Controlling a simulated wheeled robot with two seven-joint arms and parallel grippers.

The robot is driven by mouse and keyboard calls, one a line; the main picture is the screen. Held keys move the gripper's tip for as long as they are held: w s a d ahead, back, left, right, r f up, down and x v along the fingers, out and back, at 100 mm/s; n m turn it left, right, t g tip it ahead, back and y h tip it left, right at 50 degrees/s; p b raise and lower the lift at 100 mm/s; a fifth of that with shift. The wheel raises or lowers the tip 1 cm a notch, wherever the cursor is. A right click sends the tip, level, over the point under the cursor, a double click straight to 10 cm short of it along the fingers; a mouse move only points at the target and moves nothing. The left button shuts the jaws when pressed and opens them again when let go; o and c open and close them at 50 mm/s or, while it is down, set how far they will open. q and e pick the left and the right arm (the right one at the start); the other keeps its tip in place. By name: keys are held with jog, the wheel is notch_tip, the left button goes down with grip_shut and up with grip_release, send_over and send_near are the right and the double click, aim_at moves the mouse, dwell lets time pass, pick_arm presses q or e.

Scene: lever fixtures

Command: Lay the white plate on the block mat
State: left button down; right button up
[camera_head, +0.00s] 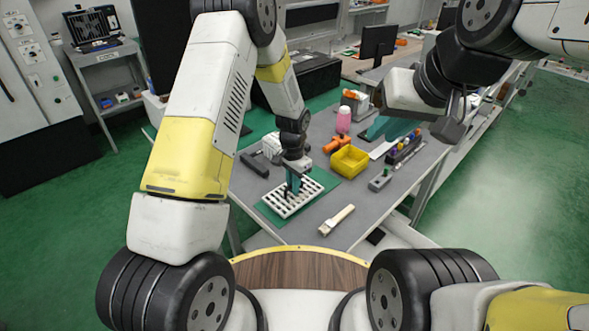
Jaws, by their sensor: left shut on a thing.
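The white plate (284,203), with rows of dark slots, is over the green block mat (325,178) on the grey workbench. My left gripper (293,187) comes down from above and is shut on the white plate at its far part. The gripper hides some of the plate. I cannot tell whether the plate touches the mat or is slightly above it. My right gripper (458,122) is at the right, above the bench's right edge and away from the plate. Its fingers are too unclear to tell whether they are open.
A yellow bin (349,162), an orange tool (337,144) and a pink bottle (343,120) stand behind the mat. A white-handled brush (337,219) lies in front to the right.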

pick_arm(q)
jog(key=shift+f, duration=0.4)
jog(key=shift+f, duration=0.15)
jog(key=c, duration=1.5)
grip_release()
